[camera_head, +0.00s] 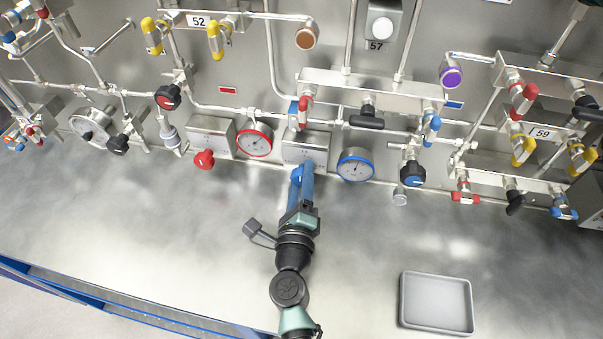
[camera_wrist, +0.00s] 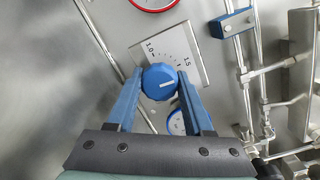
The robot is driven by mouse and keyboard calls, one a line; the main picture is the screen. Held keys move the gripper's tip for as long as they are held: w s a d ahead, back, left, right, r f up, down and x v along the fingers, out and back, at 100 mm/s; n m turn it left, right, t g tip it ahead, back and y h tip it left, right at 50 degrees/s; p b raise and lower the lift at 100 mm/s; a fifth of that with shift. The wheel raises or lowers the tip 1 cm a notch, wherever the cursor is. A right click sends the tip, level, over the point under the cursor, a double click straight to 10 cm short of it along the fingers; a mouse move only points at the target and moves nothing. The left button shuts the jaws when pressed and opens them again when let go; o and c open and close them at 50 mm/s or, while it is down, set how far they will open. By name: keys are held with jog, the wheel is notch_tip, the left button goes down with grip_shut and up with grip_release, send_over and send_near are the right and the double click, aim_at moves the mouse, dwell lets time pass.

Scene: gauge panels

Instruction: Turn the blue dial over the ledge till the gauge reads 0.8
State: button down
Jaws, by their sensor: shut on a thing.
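The blue dial (camera_wrist: 160,82) is on a metal plate (camera_wrist: 181,47) marked 1.0 and 1.5 in the wrist view. A white line on its face points right. In the head view the dial (camera_head: 296,174) is partly hidden by my gripper (camera_head: 303,176). My gripper is shut on the dial, with one blue finger on each side of it. The blue-rimmed gauge (camera_head: 356,165) is just right of the dial. Its needle points roughly upward, but its numbers are too small to read. In the wrist view this gauge (camera_wrist: 177,123) is partly hidden by a finger.
A red knob (camera_head: 204,160) and a red-rimmed gauge (camera_head: 255,140) are to the left. A blue-and-black knob (camera_head: 412,174) is to the right. Pipes and valves crowd the panel above. A grey tray (camera_head: 437,275) lies on the ledge (camera_head: 180,260), which is otherwise mostly clear.

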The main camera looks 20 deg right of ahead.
jog(key=n+p, duration=0.3)
jog(key=shift+a+r+p, duration=0.1)
jog(key=shift+r+p, duration=0.1)
jog(key=shift+p, duration=0.15)
jog(key=n+g+p, duration=0.1)
jog(key=n+p, duration=0.2)
jog(key=shift+n+p, duration=0.3)
jog(key=shift+n, duration=0.1)
jog(key=n+p, duration=0.2)
jog(key=shift+f+n+p, duration=0.1)
jog(key=shift+n+p, duration=0.25)
jog(key=shift+n, duration=0.05)
jog(key=shift+s+f+n+g+h+p, duration=0.15)
jog(key=shift+n+g+h+p, duration=0.15)
jog(key=shift+n+p, duration=0.4)
jog(key=shift+f, duration=0.1)
jog(key=c, duration=0.6)
grip_release()
jog(key=shift+o, duration=1.4)
